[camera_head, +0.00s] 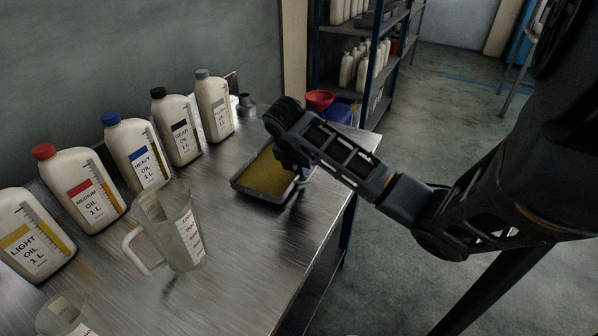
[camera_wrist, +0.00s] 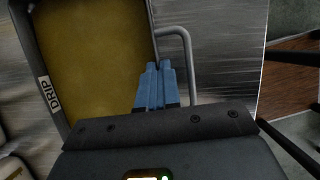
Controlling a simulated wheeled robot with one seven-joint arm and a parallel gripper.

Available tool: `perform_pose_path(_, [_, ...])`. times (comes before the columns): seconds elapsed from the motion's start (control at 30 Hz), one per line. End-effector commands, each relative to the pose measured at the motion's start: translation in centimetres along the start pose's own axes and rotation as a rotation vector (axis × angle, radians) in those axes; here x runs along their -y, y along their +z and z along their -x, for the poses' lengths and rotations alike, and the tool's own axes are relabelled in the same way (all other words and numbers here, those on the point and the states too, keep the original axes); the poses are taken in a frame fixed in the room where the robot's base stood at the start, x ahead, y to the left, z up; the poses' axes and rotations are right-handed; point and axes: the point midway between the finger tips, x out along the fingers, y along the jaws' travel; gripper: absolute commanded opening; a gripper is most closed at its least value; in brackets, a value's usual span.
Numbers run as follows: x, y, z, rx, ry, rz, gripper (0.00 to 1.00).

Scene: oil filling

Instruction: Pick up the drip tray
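The drip tray (camera_head: 237,184) is a shallow dark rectangular tray with a yellowish-brown inside, near the right side of the metal bench. In the wrist view, the tray (camera_wrist: 95,60) fills the upper left, with a "DRIP" label on its left rim and a grey bar handle (camera_wrist: 188,60) on its right side. My gripper (camera_wrist: 157,66) has its blue fingers close together, in line with the tray's right rim, inside the handle loop. They look shut on that rim, with a thin gap between them. In the head view my wrist hides the fingertips and part of the tray.
Several oil bottles (camera_head: 133,150) stand along the back of the bench (camera_head: 235,275). A clear measuring jug (camera_head: 172,225) stands in front of them. A red funnel (camera_head: 320,99) is beyond the tray. The bench's right edge lies close to the tray.

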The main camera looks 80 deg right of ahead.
Motion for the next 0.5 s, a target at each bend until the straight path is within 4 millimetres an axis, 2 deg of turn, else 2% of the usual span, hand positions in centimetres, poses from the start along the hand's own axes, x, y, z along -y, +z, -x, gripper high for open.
perform_pose_path(0.5, [-0.1,2.1,4.9,0.004,0.003,0.0,0.0])
